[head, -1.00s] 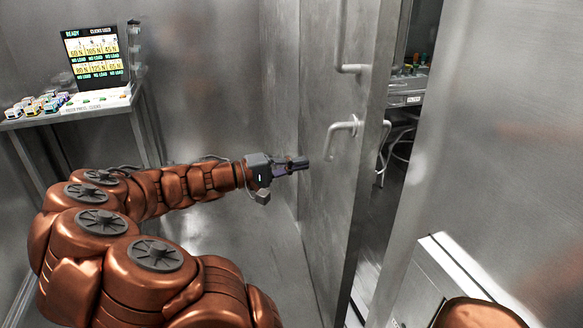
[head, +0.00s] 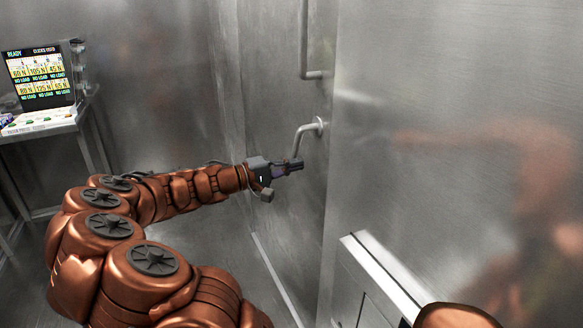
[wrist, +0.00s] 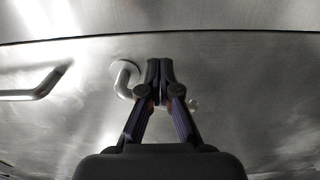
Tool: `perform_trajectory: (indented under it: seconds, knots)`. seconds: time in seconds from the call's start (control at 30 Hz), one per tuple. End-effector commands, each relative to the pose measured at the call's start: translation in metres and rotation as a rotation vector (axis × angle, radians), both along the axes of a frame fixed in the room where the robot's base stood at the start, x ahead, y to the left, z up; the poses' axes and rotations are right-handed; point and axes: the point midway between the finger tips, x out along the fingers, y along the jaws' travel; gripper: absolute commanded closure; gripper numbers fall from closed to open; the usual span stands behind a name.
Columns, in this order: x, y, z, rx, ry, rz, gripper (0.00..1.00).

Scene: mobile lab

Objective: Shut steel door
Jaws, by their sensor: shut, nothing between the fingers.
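The steel door (head: 275,130) stands at the centre of the head view. The room beyond it does not show now; its far edge meets the near wall in the picture, and I cannot tell if it is fully shut. It bears a lever handle (head: 309,132) and a vertical pull bar (head: 304,45). My gripper (head: 299,166) is shut and empty, at the door face just below the lever. In the wrist view, my fingertips (wrist: 160,66) are beside the lever handle (wrist: 124,78), against or very near the steel door (wrist: 245,95). Contact is unclear.
A bench (head: 45,131) with a display screen (head: 40,78) stands at the left. A bare steel wall (head: 450,130) fills the right. A pale-edged box (head: 375,275) stands low at the right, near my body. Floor shows between my arm and the door.

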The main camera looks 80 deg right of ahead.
Motion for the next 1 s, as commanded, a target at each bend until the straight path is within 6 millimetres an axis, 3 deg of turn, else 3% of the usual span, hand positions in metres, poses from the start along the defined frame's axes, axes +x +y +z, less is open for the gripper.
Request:
perform_trajectory:
  seconds: [0.47,0.7,1.0]
  knots:
    - [0.007,0.005,0.000,-0.001,0.000,0.006,1.00]
    - [0.028,0.027,-0.001,-0.002,-0.001,0.013,1.00]
    - [0.010,0.061,0.000,0.000,0.002,0.007,1.00]
